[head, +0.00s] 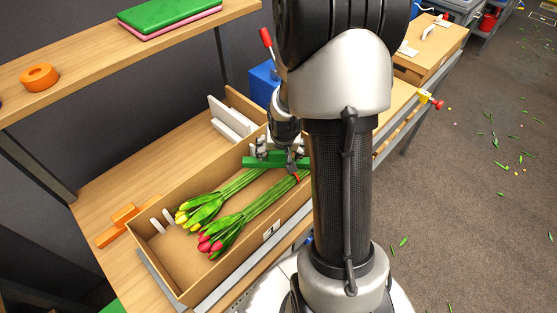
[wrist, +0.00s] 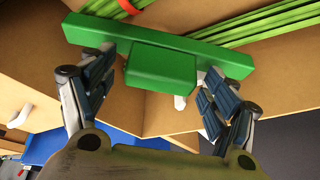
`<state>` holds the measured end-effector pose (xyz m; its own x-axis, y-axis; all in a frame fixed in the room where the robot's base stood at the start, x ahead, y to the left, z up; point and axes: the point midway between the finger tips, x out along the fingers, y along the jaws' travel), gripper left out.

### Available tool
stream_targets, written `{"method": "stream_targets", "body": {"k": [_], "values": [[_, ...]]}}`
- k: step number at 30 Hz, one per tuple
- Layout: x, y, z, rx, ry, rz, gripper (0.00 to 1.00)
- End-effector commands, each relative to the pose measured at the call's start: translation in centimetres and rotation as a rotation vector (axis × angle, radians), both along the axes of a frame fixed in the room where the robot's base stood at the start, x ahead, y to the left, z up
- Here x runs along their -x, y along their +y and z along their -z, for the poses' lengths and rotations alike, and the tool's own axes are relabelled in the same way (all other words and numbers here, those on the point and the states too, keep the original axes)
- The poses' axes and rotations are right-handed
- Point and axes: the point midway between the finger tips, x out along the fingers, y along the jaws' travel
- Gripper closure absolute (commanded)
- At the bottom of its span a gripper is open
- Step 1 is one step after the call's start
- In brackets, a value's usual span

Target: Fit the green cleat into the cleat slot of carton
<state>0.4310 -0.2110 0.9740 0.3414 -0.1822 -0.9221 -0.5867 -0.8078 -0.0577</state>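The green cleat (head: 262,162) is a bar with a raised block; it lies across the tulip stems at the far end of the open cardboard carton (head: 178,285). In the wrist view the cleat (wrist: 90,33) spans the top, its block between my fingers. My gripper (head: 287,152) is above it; in the wrist view my gripper (wrist: 165,75) has its fingers apart on both sides of the block, with narrow gaps visible. White slot pieces (wrist: 180,103) show partly behind the cleat; whether the bar sits fully in them is hidden.
Yellow tulips (head: 200,210) and red tulips (head: 225,232) lie in the carton. White slot pieces (head: 157,225) stand at its near end. An orange cleat (head: 118,226) lies left on the bench. A blue bin (head: 263,82) stands behind; a shelf (head: 100,60) overhangs the bench.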

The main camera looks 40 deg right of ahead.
Motion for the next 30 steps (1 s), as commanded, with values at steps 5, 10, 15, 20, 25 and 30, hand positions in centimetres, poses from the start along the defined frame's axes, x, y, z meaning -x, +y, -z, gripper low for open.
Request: {"method": "stream_targets", "body": {"k": [5,10,15,20,25,30], "values": [[0.02,0.01,0.0,0.0,0.0,0.0,0.35],[0.03,0.01,0.0,-0.001,0.001,0.0,0.46],[0.03,0.01,0.0,-0.001,0.001,0.0,0.58],[0.01,0.01,-0.01,0.0,0.0,0.0,0.68],[0.02,0.01,-0.02,0.0,0.0,0.0,0.71],[0.02,0.01,-0.59,0.0,0.0,0.0,0.71]]}}
